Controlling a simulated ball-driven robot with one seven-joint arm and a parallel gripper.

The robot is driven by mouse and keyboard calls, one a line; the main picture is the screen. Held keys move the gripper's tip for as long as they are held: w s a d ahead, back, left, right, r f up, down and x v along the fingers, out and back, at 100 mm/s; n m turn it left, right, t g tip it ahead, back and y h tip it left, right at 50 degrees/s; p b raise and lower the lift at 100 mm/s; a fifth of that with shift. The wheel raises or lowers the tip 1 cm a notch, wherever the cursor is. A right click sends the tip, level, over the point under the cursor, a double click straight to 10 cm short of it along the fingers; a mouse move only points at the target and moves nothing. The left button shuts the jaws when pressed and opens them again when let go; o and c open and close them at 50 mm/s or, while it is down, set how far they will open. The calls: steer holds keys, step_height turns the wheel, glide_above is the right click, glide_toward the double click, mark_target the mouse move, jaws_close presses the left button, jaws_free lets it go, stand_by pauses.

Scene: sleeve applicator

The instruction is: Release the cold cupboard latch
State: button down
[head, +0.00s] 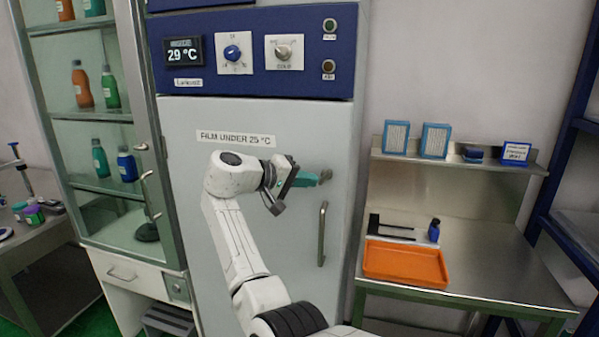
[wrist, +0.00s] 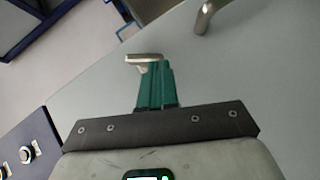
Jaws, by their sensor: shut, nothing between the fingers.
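The cold cupboard (head: 240,115) has a pale grey door and a blue control panel on top. A small metal latch (head: 326,175) sits near the door's right edge, above the vertical bar handle (head: 322,235). My gripper (head: 318,178) has teal fingers and is shut and empty, its tips at the latch. In the wrist view the latch (wrist: 143,58) shows as a short metal lever across the tips of my gripper (wrist: 153,68). Whether they touch is hard to tell. The bar handle (wrist: 205,18) is partly in view there. The door looks closed.
The panel display (head: 183,51) reads 29 °C, and a door label (head: 236,138) reads FILM UNDER 25 °C. A glass cabinet with bottles (head: 98,100) stands at left. A steel bench (head: 480,270) with an orange tray (head: 405,281) stands at right.

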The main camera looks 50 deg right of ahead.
steer(key=shift+s+d+f+n+g+h, duration=0.15)
steer(key=shift+f+n+g+h, duration=0.6)
steer(key=shift+n+g+h, duration=0.4)
steer(key=shift+s+f+n+h, duration=0.1)
steer(key=shift+f+n+h, duration=0.1)
steer(key=shift+n+h, duration=0.35)
stand_by(0.5)
